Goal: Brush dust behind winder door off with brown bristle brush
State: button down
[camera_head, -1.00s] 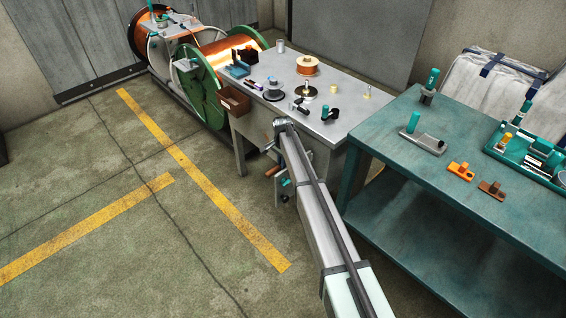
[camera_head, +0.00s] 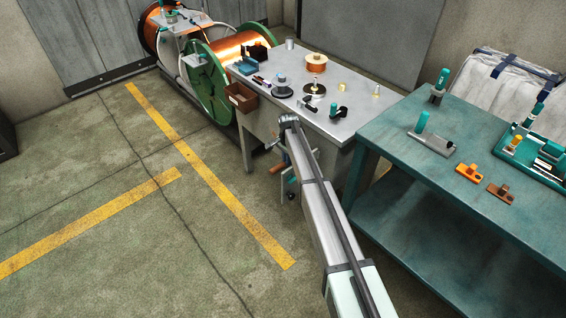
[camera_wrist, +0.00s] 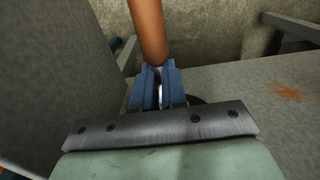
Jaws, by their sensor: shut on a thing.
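In the wrist view, my gripper (camera_wrist: 158,72) has its blue fingers closed on a smooth brown rod-like handle (camera_wrist: 148,28), which extends up out of frame. I take it for the brown brush, but no bristles show. A rusty-brown dusty patch (camera_wrist: 285,93) lies on a grey surface to the right of the fingers, apart from them. A grey panel (camera_wrist: 45,80) stands close on the left; I cannot tell whether it is the winder door. In the head view, my arm reaches down beside the grey bench front and mostly hides my gripper.
The grey bench (camera_head: 330,128) holds spools and small tools. A brown open bin (camera_head: 241,97) hangs at its left end, near the green-flanged copper reel (camera_head: 209,82). A teal table (camera_head: 400,150) stands close on the right. The floor on the left is clear.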

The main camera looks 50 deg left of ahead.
jog(key=shift+w, duration=0.65)
jog(key=shift+w, duration=1.35)
jog(key=shift+s, duration=0.3)
dwell(0.8)
jog(key=shift+a, duration=1)
jog(key=shift+a, duration=0.15)
jog(key=shift+w+a, duration=0.25)
jog(key=shift+a, duration=0.7)
